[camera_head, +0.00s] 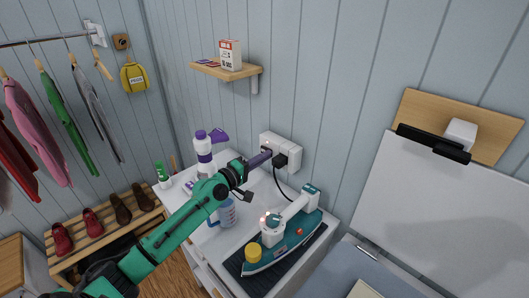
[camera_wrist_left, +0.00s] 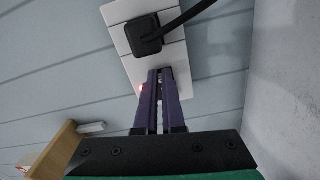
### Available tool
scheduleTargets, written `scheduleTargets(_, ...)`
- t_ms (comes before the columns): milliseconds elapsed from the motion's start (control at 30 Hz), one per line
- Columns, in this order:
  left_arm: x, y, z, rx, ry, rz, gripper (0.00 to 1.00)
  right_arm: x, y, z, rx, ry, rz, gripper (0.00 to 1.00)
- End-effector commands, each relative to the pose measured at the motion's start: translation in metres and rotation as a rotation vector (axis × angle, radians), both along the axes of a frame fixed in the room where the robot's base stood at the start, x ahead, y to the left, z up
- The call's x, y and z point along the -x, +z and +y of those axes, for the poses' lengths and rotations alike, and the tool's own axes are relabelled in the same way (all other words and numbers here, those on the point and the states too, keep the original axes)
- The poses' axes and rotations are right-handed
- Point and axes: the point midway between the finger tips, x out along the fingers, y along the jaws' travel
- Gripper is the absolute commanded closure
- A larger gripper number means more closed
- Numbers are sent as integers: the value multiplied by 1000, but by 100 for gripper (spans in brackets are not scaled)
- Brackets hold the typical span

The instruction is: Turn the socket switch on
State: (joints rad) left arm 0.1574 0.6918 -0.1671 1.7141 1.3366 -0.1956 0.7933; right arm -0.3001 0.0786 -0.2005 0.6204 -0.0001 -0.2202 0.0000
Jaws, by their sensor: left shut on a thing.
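The white wall socket (camera_head: 295,154) is on the wall above the small white cabinet. It also shows at the top of the left wrist view (camera_wrist_left: 121,14). A black plug (camera_head: 281,160) with a cord sits in it; the plug is large in the left wrist view (camera_wrist_left: 144,35). A small red light (camera_wrist_left: 141,88) glows at the socket's lower left there. My left gripper (camera_head: 267,153) has its purple fingertips at the socket beside the plug. The fingers (camera_wrist_left: 161,72) are shut on the socket switch, which they mostly hide. My right gripper is not in view.
A jug (camera_head: 228,213) and a purple-and-white bottle (camera_head: 203,147) stand nearby. A wooden shelf (camera_head: 243,73) is above, and an ironing board (camera_head: 440,210) is at right.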

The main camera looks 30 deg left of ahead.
Motion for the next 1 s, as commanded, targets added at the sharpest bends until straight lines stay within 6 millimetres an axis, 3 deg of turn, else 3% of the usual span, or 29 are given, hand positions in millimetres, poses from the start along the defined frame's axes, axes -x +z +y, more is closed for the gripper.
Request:
scheduleTargets(167,4,3,4,0,5,-8,100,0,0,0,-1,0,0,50)
scheduleTargets(600,45,-1,16,-1,1,0,100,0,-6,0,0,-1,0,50)
scheduleTargets(1000,50,-1,18,0,2,-1,100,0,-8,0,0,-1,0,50)
